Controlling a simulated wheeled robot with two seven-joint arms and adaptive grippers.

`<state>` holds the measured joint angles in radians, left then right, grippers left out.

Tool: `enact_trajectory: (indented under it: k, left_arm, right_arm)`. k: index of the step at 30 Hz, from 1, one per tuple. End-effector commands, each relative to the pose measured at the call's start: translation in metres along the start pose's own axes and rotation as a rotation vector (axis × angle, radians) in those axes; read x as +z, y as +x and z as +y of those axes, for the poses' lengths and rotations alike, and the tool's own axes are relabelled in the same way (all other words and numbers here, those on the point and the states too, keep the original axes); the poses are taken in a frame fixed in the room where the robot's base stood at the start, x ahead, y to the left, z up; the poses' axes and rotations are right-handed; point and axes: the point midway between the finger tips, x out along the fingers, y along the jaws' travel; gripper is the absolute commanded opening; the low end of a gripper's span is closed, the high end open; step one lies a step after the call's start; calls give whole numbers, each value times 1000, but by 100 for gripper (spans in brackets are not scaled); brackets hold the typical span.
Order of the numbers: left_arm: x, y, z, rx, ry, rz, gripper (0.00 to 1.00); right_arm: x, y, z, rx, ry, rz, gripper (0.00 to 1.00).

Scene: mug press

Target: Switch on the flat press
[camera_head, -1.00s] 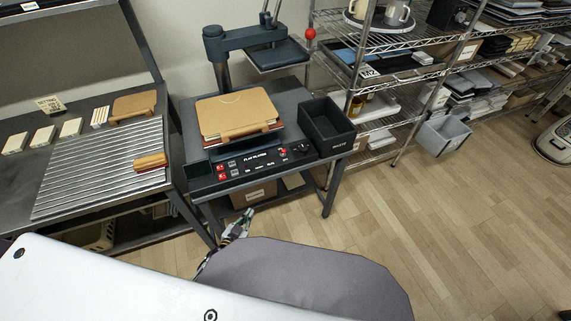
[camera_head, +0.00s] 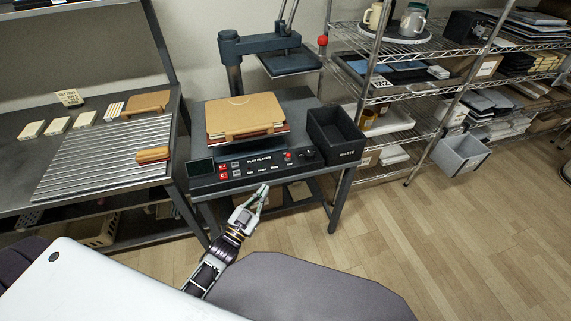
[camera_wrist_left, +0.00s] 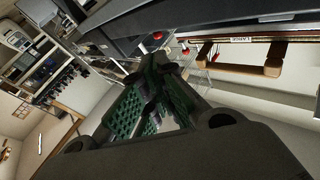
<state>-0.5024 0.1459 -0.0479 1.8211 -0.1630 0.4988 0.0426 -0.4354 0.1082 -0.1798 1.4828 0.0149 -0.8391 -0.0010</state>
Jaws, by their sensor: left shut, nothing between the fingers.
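The flat press (camera_head: 255,172) stands on a dark metal table, with its control panel facing me. The panel has red switches (camera_head: 223,172) at left, several small buttons, a red button (camera_head: 288,155) and a black knob (camera_head: 309,153). Its heating plate arm (camera_head: 265,45) is swung up at the back. My left gripper (camera_head: 262,190) is shut and empty, in front of and just below the panel's middle, apart from it. In the left wrist view its green fingertips (camera_wrist_left: 155,90) show closed, with a red knob (camera_wrist_left: 158,36) beyond. My right gripper is out of view.
A tan folder-like pad (camera_head: 243,114) lies on the press bed. A black waste bin (camera_head: 335,133) sits at its right. A ribbed bench (camera_head: 95,165) stands at left, wire shelving (camera_head: 410,50) at right.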

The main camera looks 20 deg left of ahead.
Motion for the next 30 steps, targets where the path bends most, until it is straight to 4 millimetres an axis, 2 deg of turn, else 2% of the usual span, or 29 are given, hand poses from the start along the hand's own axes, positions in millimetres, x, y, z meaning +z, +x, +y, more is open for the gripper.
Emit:
enact_trajectory:
  k: [14, 30]
  left_arm:
    - [0, 5, 0, 0, 0, 1, 0]
    - [0, 49, 0, 0, 1, 1, 0]
  right_arm:
    - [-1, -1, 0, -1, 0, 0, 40]
    - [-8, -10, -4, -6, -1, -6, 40]
